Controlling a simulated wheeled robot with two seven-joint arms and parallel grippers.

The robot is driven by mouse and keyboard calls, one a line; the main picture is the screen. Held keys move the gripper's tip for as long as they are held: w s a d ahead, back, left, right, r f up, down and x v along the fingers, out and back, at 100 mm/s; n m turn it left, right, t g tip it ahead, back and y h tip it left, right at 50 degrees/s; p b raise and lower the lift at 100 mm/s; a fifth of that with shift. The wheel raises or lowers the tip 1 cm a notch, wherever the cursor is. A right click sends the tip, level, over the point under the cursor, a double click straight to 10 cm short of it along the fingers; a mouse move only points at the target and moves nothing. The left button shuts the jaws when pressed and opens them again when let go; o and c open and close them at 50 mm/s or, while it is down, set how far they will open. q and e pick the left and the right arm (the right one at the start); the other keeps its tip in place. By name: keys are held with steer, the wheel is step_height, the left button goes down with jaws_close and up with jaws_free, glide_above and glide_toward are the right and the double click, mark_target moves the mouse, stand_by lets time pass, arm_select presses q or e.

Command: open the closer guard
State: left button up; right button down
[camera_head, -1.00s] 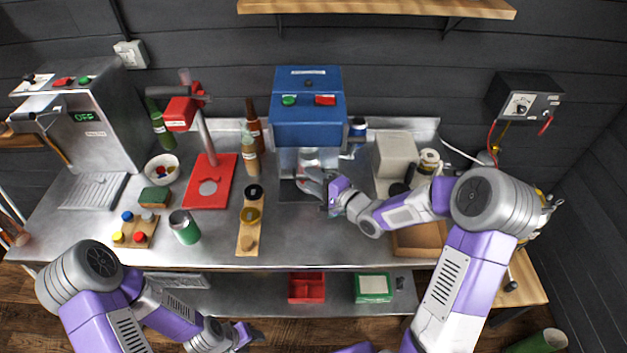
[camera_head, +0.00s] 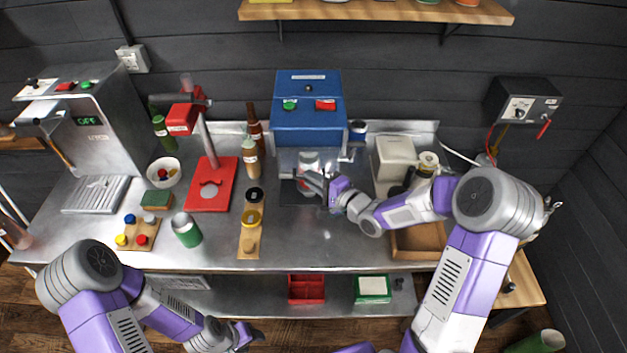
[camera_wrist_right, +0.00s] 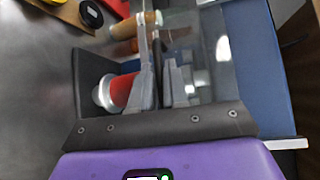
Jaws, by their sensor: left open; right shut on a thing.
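The closer is a blue machine (camera_head: 308,105) at the back middle of the bench, with a green and a red button on its front. Its clear guard (camera_wrist_right: 205,50) hangs below the blue head. My right gripper (camera_head: 305,180) is at the front of the closer, and its fingers (camera_wrist_right: 165,88) are shut on a thin part of the guard. The exact grip spot is hard to make out. A red can with a silver end (camera_wrist_right: 120,92) is close beside the fingers in the right wrist view. My left gripper (camera_head: 255,335) is open and empty, low in front of the bench.
A wooden strip with jars (camera_head: 248,238) lies left of the closer. A red stand (camera_head: 212,185) and brown bottle (camera_head: 254,128) are farther left. The bench front middle is clear.

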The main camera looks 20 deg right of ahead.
step_height(320, 180, up, 9)
steer(key=p, duration=0.7)
steer(key=shift+r, duration=0.15)
steer(key=c, duration=1.2)
jaws_free()
steer(key=v, duration=0.7)
steer(key=shift+s, duration=0.3)
steer(key=shift+d, duration=0.2)
